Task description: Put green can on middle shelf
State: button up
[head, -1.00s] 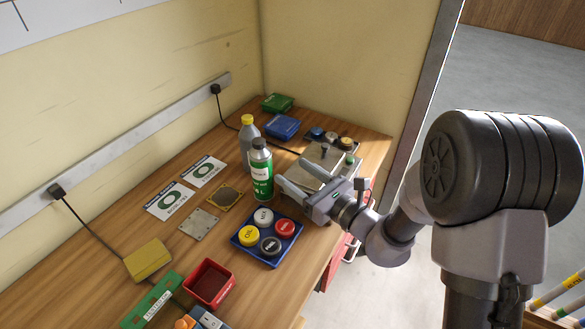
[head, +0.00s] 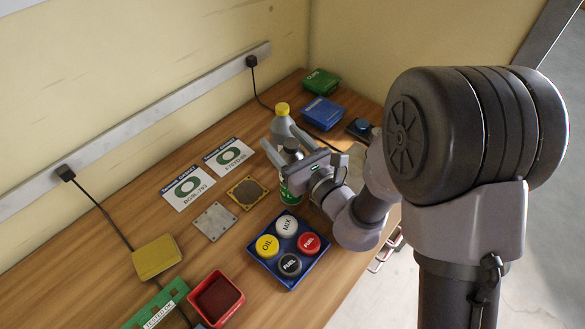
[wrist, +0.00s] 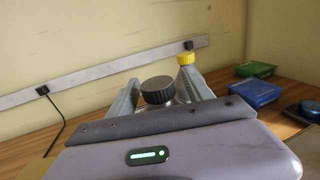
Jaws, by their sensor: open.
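The green can (head: 290,192) stands upright on the wooden bench, with a dark cap on top. My gripper (head: 279,139) is open, with its two fingers on either side of the can's upper part, and hides much of it. In the wrist view the dark cap (wrist: 157,90) shows between the two spread fingers. I cannot tell whether the fingers touch the can. I see no shelf in these views.
A grey bottle with a yellow cap (head: 282,109) stands close behind the can. A blue tray (head: 257,262) of labelled round jars sits in front. A red bin (head: 216,296) is nearer. Blue (head: 323,113) and green (head: 321,81) boxes lie at the back.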

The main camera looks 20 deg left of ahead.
jog(key=shift+d, duration=0.1)
grip_shut()
jog(key=shift+s, duration=0.1)
